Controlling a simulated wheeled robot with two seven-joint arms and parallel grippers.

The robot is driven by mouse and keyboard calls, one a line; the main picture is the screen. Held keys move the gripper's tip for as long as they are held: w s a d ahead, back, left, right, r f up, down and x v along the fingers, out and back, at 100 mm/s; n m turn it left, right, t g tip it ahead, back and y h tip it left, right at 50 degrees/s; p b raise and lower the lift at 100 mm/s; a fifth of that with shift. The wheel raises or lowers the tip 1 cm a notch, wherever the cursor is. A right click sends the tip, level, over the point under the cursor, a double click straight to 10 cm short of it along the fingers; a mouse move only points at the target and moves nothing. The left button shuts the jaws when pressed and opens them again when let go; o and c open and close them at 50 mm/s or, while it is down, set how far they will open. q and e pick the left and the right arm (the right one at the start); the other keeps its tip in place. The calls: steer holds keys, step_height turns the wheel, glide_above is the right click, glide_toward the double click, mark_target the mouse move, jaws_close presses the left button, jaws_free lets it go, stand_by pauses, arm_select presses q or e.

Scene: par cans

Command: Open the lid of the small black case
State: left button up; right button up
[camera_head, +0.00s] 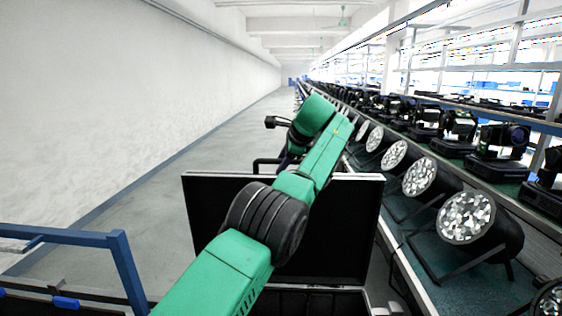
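The black case stands in the middle of the head view. Its lid (335,225) is raised, roughly upright, with the dark inner face and a pale rim towards me. Part of the case base (310,302) shows at the bottom edge, with lighter edging. My green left arm crosses in front of the lid and hides much of its middle. My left gripper (283,161) is a dark shape at the lid's top edge, partly behind the arm. Its fingers are too hidden to tell open from shut, or whether they touch the lid. My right gripper is not in view.
A blue metal frame (122,262) stands at lower left. A row of par cans (467,218) runs along a bench on the right, close to the case. Moving-head lights (500,145) stand behind them. The grey floor (160,190) left of the case is clear to the white wall.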

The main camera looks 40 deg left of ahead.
arm_select(q)
steer(key=shift+f, duration=0.1)
steer(key=p+v, duration=0.1)
steer(key=v, duration=1.3)
steer(key=shift+r+p, duration=0.35)
steer(key=shift+p, duration=0.05)
steer(key=shift+d, duration=0.1)
